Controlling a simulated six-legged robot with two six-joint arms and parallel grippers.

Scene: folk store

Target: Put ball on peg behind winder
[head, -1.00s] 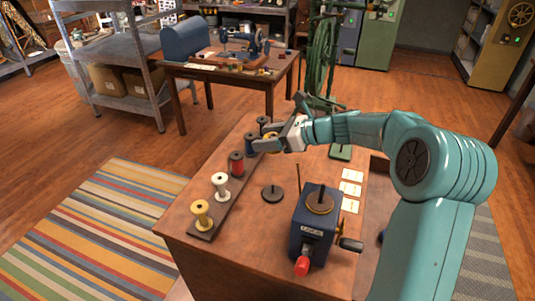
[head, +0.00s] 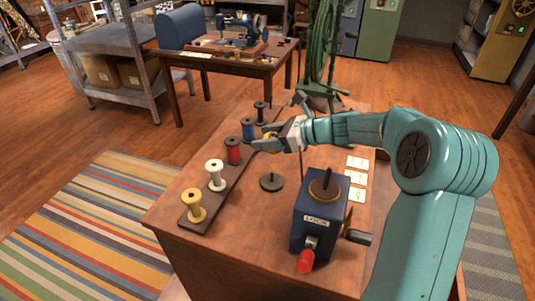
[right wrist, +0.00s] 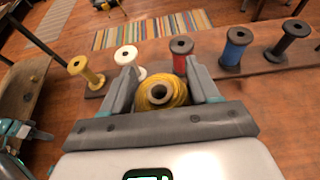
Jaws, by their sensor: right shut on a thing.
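My right gripper (head: 268,144) is shut on a yellow ball (head: 273,141) of yarn and holds it over the table, near the red and blue spools. In the right wrist view the ball (right wrist: 162,89) sits between the two fingers, with the hole of its brown core showing. The dark blue winder (head: 318,215) stands at the table's front right, with a red-handled crank and a brown disc and short peg on top. A black round base with a short upright peg (head: 271,182) stands behind and left of the winder, apart from the ball.
A dark rack (head: 210,204) with yellow, white, red, blue and black spools runs along the table's left side. White cards (head: 357,178) lie on the right. A green stand (head: 319,60) rises behind the table. Bare tabletop surrounds the black base.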

